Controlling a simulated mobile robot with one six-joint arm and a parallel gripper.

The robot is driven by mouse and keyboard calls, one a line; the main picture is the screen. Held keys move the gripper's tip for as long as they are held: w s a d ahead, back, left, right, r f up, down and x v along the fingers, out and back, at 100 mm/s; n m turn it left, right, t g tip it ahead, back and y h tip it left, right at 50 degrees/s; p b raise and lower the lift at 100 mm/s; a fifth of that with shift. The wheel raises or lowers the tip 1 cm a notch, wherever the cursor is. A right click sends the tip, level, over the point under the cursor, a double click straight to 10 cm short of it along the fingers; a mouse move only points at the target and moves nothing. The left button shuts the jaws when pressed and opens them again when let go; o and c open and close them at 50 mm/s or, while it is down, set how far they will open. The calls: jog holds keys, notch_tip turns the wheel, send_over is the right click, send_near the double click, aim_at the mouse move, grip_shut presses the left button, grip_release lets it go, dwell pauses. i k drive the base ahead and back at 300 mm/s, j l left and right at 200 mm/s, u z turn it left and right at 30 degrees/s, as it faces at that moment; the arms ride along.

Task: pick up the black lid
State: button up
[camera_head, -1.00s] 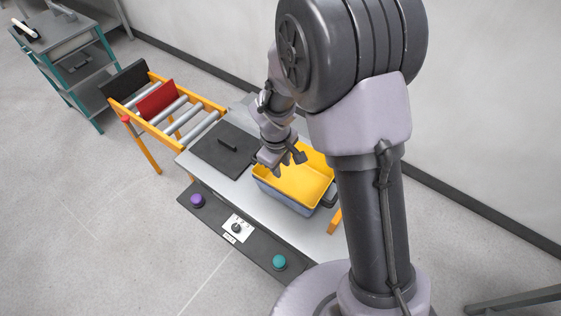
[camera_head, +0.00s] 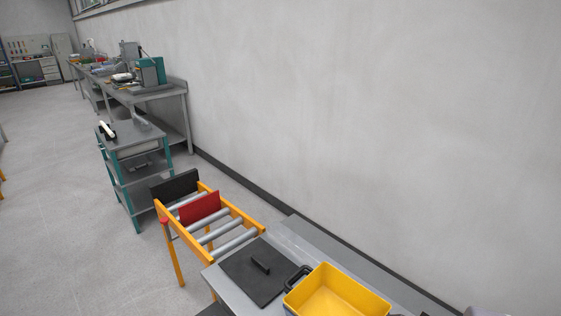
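The black lid (camera_head: 250,283) lies flat on the grey table (camera_head: 222,282), left of the yellow-lined bin. It is a square dark plate with a raised bar handle (camera_head: 261,265) in its middle. The yellow bin (camera_head: 335,294) is open and empty inside, with a dark handle on its left side, and its lower part is cut off by the bottom edge. My gripper is not in view now, so I cannot see whether it is open or shut.
An orange roller conveyor (camera_head: 236,238) adjoins the table, with a red plate (camera_head: 200,207) and a black plate (camera_head: 176,186) standing on it. A teal-legged cart (camera_head: 128,170) and a workbench (camera_head: 150,96) stand farther back along the wall (camera_head: 360,120). Floor (camera_head: 60,230) at left is clear.

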aim_at(261, 269)
jog(key=i+j+z, duration=0.1)
jog(key=j+z, duration=0.3)
jog(key=j, duration=0.45)
jog(key=j+z, duration=0.35)
jog(key=j, duration=0.5)
jog(key=k+j+z, duration=0.1)
jog(key=j+z, duration=0.3)
jog(key=j, duration=0.5)
jog(key=i, duration=0.5)
